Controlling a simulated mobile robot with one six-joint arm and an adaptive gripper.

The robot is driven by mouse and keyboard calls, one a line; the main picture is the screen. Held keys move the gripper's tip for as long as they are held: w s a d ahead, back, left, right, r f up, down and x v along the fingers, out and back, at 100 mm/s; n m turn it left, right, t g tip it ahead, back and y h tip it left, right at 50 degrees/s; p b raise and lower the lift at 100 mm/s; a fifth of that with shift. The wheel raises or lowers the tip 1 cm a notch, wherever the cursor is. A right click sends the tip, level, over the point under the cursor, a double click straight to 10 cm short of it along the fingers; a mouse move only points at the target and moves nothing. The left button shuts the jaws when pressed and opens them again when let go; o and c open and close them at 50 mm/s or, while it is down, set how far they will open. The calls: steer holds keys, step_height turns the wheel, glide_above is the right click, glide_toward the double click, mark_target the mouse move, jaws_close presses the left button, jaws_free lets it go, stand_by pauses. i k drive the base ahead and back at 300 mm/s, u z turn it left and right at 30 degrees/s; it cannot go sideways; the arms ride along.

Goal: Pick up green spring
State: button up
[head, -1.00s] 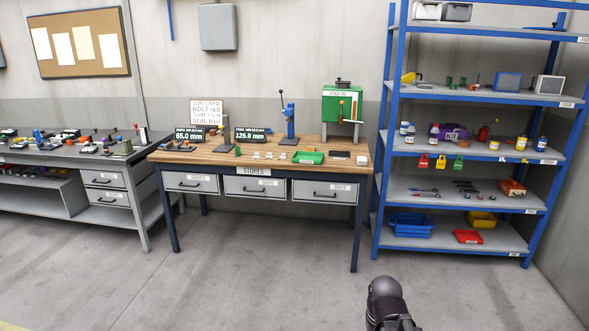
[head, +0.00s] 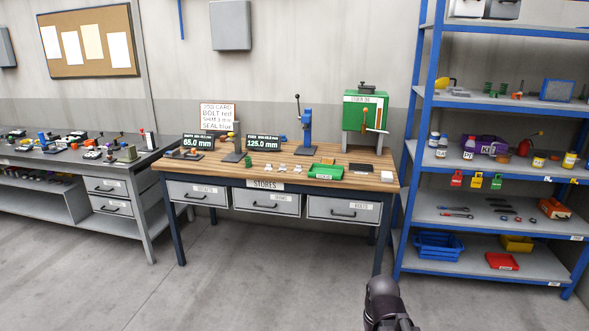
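No green spring can be told for certain at this distance. A small upright green object (head: 248,160) stands on the wooden stores bench, left of its middle; it is too small to tell its shape. Small green objects (head: 488,88) also stand on an upper shelf of the blue rack, and I cannot tell whether they are springs. A dark rounded part of my arm shows at the bottom, right of centre. My gripper's fingers are not in view.
The stores bench (head: 265,184) carries two displays, a green tray (head: 325,172), a blue press (head: 306,128) and a green cabinet (head: 364,112). The blue rack (head: 411,195) stands right, a grey workbench (head: 130,170) left. The floor in front is clear.

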mark_target(247, 160)
steer(key=u, duration=0.35)
steer(key=i, duration=1.8)
steer(key=z, duration=0.3)
steer(key=k, duration=0.1)
steer(key=u, duration=3.1)
